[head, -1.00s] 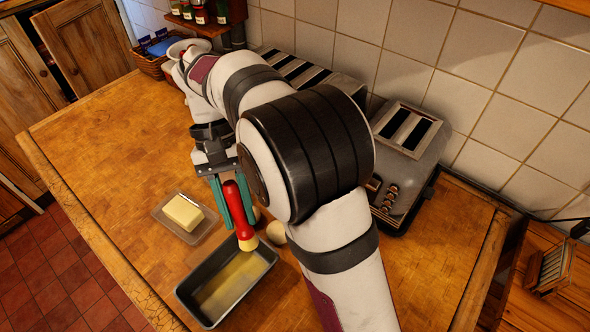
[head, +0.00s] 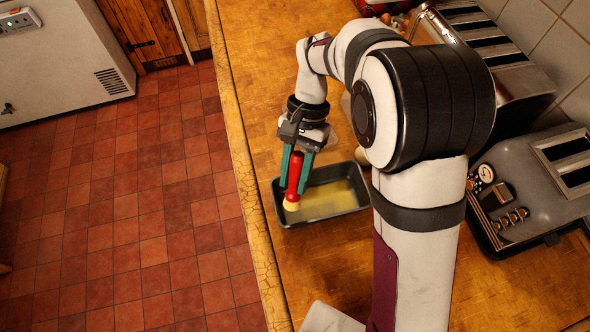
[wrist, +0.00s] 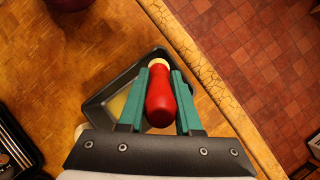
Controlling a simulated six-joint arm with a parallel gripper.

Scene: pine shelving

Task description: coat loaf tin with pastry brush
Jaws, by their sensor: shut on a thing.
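The pastry brush (head: 294,172) has a red handle and pale bristles. My gripper (head: 296,180) is shut on its handle, with a teal finger on each side, and the bristles point down. The dark loaf tin (head: 345,211) stands on the wooden worktop, with a yellowish coating on part of its floor. The bristles are over the tin's left end; I cannot tell whether they touch it. In the wrist view, the red handle (wrist: 160,100) is between the fingers, and the tin (wrist: 95,107) is partly hidden behind the gripper.
The worktop (head: 310,265) is clear in front of the tin. Its left edge is close to the tin, with red floor tiles (head: 140,230) beyond. Toasters (head: 525,185) stand on the right. My arm hides part of the worktop.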

